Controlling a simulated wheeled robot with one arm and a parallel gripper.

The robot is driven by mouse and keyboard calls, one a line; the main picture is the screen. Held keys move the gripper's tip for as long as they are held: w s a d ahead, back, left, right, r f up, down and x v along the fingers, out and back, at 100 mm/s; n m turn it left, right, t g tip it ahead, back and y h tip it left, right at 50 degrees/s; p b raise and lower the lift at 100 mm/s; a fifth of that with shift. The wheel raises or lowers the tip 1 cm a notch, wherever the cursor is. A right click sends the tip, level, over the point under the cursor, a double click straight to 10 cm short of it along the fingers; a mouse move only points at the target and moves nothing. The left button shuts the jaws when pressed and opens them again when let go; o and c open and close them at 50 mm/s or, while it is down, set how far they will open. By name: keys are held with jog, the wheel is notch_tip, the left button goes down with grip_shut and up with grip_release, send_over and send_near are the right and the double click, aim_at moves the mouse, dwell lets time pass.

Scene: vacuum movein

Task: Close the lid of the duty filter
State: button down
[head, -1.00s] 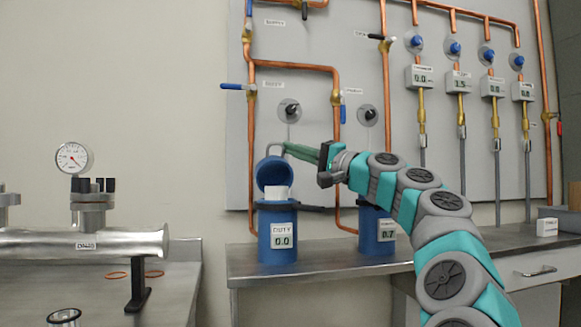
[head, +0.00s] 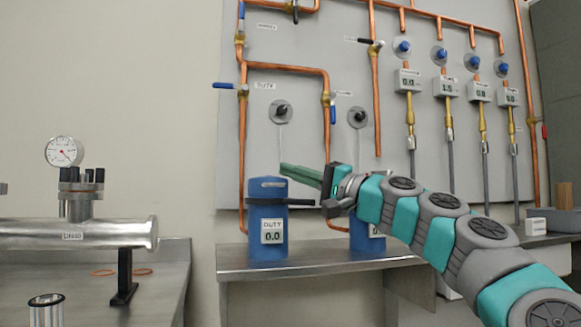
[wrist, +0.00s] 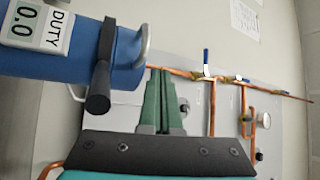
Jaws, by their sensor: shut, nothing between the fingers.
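The duty filter (head: 265,243) is a blue canister with a "DUTY 0.0" label, upright on the metal bench. Its blue lid (head: 262,193) sits down on top, with a grey loop handle; no gap shows between lid and body. A dark collar with a short lever surrounds the join. In the wrist view the filter (wrist: 65,55) lies at the left, with the lid (wrist: 128,65) nearest my fingers. My gripper (head: 283,169) has its green fingers together and empty, just above and right of the lid. Whether they touch it I cannot tell.
A second blue filter (head: 362,238) stands to the right, partly behind my arm. Copper pipes (head: 328,150) and valves run on the grey panel behind. A steel pipe with a gauge (head: 64,151) is at the left. Free room lies above the duty filter.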

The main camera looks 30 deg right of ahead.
jog(key=shift+s+f, duration=0.35)
jog(key=shift+f, duration=0.35)
jog(key=shift+a+f, duration=0.1)
jog(key=shift+f, duration=0.1)
